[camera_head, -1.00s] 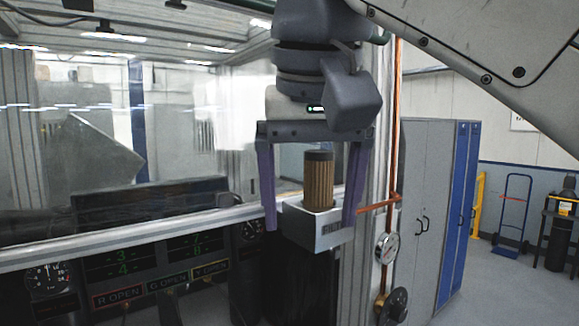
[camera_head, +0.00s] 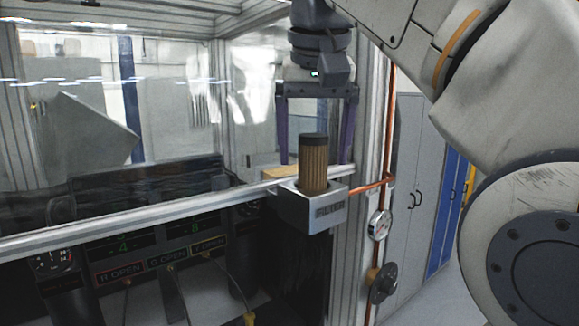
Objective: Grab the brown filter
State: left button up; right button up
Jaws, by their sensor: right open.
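The brown filter (camera_head: 314,168) is a ribbed cylinder with a dark top cap. No contact with the filter shows. My left gripper is not in view.
A metal rail (camera_head: 140,221) runs left from the holder. Below it is a panel with R, G and Y OPEN labels and levers (camera_head: 168,290). A copper pipe (camera_head: 370,188) and gauge (camera_head: 380,224) are right of the holder. Grey lockers (camera_head: 415,185) stand behind.

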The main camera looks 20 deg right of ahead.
aim_at(313, 161)
jog(key=shift+w+d+f, duration=0.2)
jog(key=shift+w+f, duration=0.35)
jog(key=shift+f, duration=0.15)
jog(key=shift+w+d+f, duration=0.15)
jog(key=shift+w+f, duration=0.35)
jog(key=shift+f, duration=0.2)
grip_shut()
jog(key=shift+r, duration=0.1)
